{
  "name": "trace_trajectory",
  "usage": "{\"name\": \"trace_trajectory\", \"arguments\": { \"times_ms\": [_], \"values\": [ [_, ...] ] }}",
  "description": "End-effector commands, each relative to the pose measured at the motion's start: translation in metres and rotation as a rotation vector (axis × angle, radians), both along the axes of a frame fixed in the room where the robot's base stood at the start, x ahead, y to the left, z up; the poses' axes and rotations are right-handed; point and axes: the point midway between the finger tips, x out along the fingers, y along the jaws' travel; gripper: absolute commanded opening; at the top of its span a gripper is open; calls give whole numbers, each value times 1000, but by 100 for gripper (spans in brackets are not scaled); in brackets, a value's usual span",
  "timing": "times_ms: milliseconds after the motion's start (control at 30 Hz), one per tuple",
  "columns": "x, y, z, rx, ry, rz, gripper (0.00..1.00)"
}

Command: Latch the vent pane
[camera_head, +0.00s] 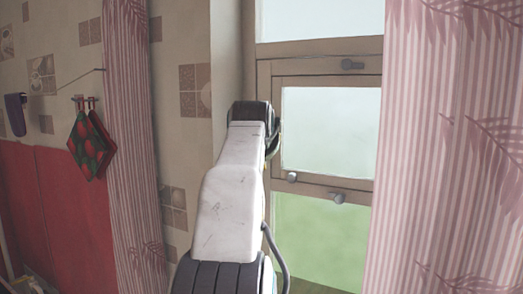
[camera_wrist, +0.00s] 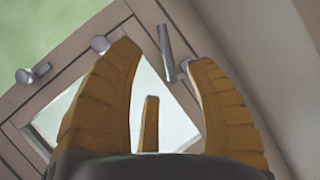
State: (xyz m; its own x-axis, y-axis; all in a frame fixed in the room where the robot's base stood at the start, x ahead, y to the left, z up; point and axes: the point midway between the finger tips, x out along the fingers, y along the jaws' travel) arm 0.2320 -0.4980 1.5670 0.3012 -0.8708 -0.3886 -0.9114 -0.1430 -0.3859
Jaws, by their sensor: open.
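The vent pane (camera_head: 330,130) is a pale glass pane in a wooden sash, in the middle of the window. Its glass also shows in the wrist view (camera_wrist: 172,125). A dark catch (camera_head: 352,64) is on the rail above it, and a knob (camera_head: 292,177) is on its lower edge. In the wrist view a grey metal bar handle (camera_wrist: 166,52) stands at the frame, between and beyond my fingertips. My gripper (camera_wrist: 163,57) is open, with nothing between its yellow fingers.
Another knob (camera_head: 338,197) sits just below the pane. Striped pink curtains hang at the right (camera_head: 440,150) and left (camera_head: 135,150) of the window. Red-green potholders (camera_head: 88,145) hang on the tiled wall at the left.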

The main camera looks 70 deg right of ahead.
Motion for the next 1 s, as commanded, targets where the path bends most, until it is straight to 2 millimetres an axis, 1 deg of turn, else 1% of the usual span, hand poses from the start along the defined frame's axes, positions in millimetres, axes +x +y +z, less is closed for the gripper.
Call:
{"name": "trace_trajectory", "arguments": {
  "times_ms": [133,433,467,500,567,767,1000],
  "values": [
    [-2,6,2,1,1,0,50],
    [-2,7,2,1,1,0,50],
    [-2,7,2,1,1,0,53],
    [-3,7,2,1,1,0,50],
    [-3,7,0,2,0,-2,50],
    [-13,6,-22,-5,-2,-21,50],
    [-36,11,-54,-29,-9,-60,50]
  ]
}}
